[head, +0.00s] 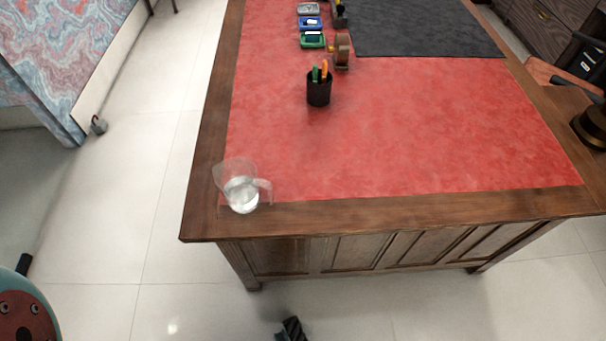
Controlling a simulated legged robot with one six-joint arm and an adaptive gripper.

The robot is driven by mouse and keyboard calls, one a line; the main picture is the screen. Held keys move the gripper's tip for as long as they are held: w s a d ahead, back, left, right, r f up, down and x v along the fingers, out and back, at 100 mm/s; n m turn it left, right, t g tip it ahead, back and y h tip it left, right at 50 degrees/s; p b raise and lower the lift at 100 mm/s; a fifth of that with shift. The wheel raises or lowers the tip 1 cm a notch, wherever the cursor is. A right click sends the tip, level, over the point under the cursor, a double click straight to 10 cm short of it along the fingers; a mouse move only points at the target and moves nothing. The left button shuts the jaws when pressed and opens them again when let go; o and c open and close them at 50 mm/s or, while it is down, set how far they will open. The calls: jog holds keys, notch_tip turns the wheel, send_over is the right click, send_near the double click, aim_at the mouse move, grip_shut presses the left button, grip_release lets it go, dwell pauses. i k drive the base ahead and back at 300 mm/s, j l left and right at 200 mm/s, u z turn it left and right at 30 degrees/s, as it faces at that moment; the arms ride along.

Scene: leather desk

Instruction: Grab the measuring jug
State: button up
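The measuring jug (241,188) is clear and stands upright near the left front corner of the desk, over the edge between the red leather and the wooden border. Its handle is on the right side and its spout points to the upper left. The wooden desk (330,215) has a red leather top. A dark part at the bottom edge of the view, below the desk front, seems to be the tip of my gripper (292,330). It is well apart from the jug, and most of it is cut off, so its opening does not show.
A black pen cup (318,92) stands behind the jug. Farther back are a tape dispenser (341,50), several small coloured boxes (312,40) and a black mat (425,28). The leather right of the jug is clear. A teal and red object (28,310) is at lower left.

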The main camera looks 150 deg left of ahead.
aim_at(245, 201)
jog(key=k+u, duration=0.15)
jog(key=u, duration=4.35)
jog(key=k+l+u, duration=0.1)
jog(key=u, duration=0.25)
jog(key=k+u, duration=0.15)
jog(key=u, duration=0.2)
jog(key=j, duration=0.55)
